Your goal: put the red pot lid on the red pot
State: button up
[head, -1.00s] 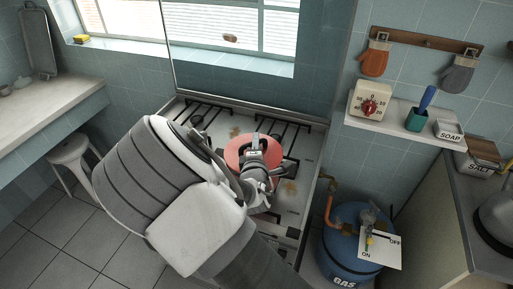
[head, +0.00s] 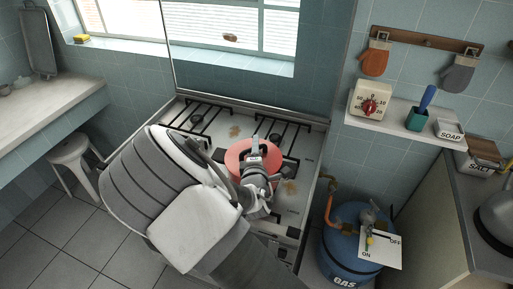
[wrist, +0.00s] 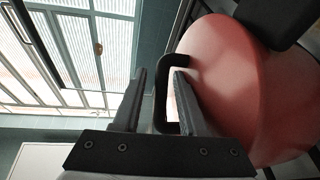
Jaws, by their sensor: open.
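A round red piece with a black loop handle (wrist: 160,95), which looks like the red pot lid (wrist: 225,85), fills the right of the wrist view. It also shows on the stove in the head view (head: 235,158), partly behind my gripper. My gripper (wrist: 160,73) is open, with the handle's bar between its two fingers and the right finger close to the loop. In the head view my gripper (head: 256,160) is over the red piece. I cannot make out the red pot separately from the lid.
The stove top (head: 215,128) has black burner grates (head: 285,136) behind and beside the red piece. A blue gas cylinder (head: 345,245) stands right of the stove. A shelf (head: 395,122) with a timer and cup hangs above it. A glass panel and window are behind.

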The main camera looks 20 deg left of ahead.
jog(key=v, duration=1.2)
dwell(0.4)
